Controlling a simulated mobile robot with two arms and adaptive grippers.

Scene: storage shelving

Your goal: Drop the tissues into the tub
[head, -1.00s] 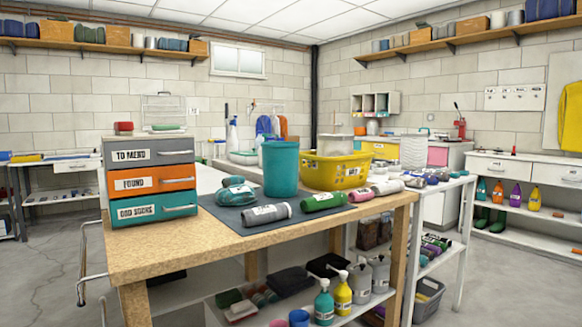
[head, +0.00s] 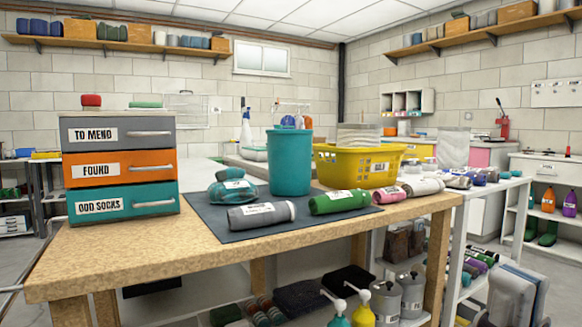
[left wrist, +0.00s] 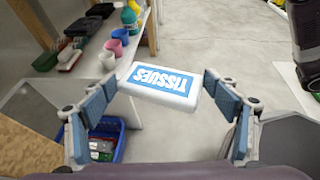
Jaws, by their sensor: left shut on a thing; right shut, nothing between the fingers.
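The white packet with a blue TISSUES label (left wrist: 165,85) is held between the fingers of my left gripper (left wrist: 157,78) in the left wrist view. It is held in the air with floor and shelving below it. Neither it nor my left gripper shows in the head view. A teal tub (head: 290,162) stands upright on the dark mat on the wooden bench in the head view; its inside is hidden. My right gripper (head: 515,292) is at the lower right of the head view, partly cut off, shut and empty, below bench-top height and well apart from the tub.
Around the tub on the mat (head: 222,228) are a teal bundle (head: 232,188), a grey roll (head: 262,215) and a green roll (head: 340,202). A yellow basket (head: 345,166) stands behind right. Labelled drawers (head: 120,168) stand left. The bench front (head: 130,255) is clear.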

